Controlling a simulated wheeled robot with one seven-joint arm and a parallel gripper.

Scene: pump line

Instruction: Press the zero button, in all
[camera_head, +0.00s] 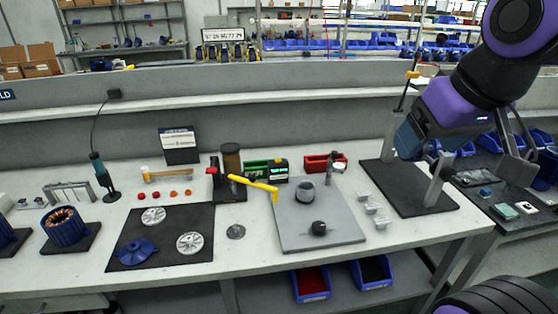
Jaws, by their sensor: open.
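A small box with a lit green display (278,169) stands at the back of the bench, right of a dark cylinder. It may carry the zero button, but no button or label can be made out at this size. My gripper (409,141) is at the end of my purple and black arm, high at the right. It overlaps a grey post in the picture and is well to the right of the display. Its fingertips are not clear, and nothing shows held in it.
A grey plate (339,232) with dark round parts lies before the display. A yellow-handled tool (254,185) lies close at its left. A red bin (320,163) stands right of the display. A grey post (436,187) rises from a black base. A black mat (196,215) holds discs.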

